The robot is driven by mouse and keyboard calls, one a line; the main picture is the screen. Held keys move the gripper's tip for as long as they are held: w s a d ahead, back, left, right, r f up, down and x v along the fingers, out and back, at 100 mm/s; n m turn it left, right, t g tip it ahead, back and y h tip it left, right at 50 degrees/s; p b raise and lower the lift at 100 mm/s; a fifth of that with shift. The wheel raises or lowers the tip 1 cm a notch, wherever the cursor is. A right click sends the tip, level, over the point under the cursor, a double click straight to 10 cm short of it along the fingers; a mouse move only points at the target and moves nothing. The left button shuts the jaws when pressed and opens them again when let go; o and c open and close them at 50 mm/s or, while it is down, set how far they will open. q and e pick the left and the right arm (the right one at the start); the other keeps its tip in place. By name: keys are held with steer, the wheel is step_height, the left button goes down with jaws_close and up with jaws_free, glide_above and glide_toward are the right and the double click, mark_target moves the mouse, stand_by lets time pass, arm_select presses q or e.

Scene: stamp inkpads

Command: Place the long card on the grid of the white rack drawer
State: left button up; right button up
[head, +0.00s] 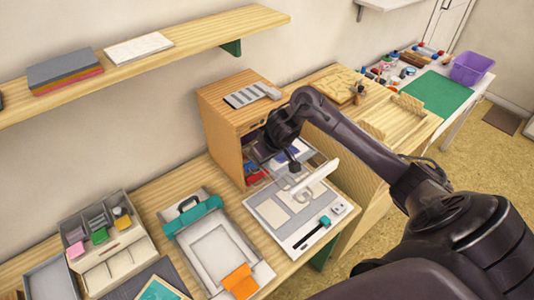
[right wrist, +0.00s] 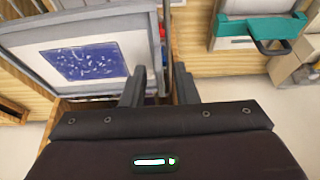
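The white rack drawer (head: 318,173) is pulled out from the wooden cabinet, with its white front and handle over the worktop. A blue speckled sheet (right wrist: 85,62) lies in it, left of my fingers in the right wrist view. I cannot tell whether this is the long card; no other piece is clearly that card. My right gripper (head: 293,163) reaches down at the cabinet opening, just behind the drawer front. In the right wrist view its fingers (right wrist: 159,72) are apart, with the grey drawer edge near them and nothing visibly gripped. My left gripper is out of view.
The wooden cabinet (head: 229,105) carries a grey slotted tray (head: 245,96). A white and grey board (head: 270,215) with a black bar lies below the drawer. A teal-clamped white tray (head: 212,250) holds an orange piece (head: 240,280). A compartment box (head: 110,255) is at left.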

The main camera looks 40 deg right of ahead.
steer(key=p+v, duration=0.3)
steer(key=v, duration=0.9)
steer(key=shift+p, duration=0.4)
